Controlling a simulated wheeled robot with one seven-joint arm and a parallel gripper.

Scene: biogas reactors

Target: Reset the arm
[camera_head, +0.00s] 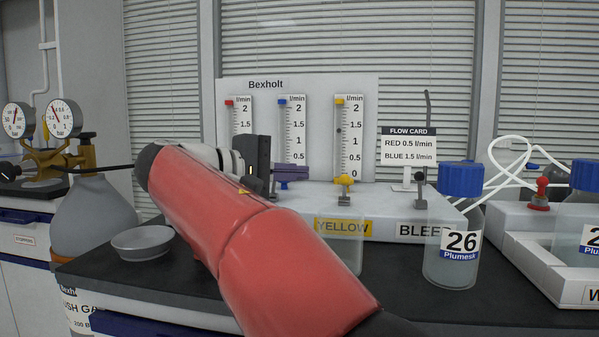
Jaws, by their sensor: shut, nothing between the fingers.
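My red arm stretches from the bottom middle up to the left and bends back to the right at its wrist. My gripper (311,168) is at the arm's end, in front of the flow panel. Its purple-grey fingers point right and look closed, with nothing visible between them. They are just above a blue valve knob (284,185), partly covering that valve; whether they touch it I cannot tell. The Bexholt panel (232,88) carries three flow tubes, capped red, blue and yellow. A yellow valve (344,181) stands right of my gripper.
A flow card (408,146) reads red 0.5 and blue 1.5 l/min. Bottle 26 (459,262) with a blue cap stands front right, near a white tray (540,262). A grey dish (142,242) and a gauged gas cylinder (95,215) are left. White hoses loop at right.

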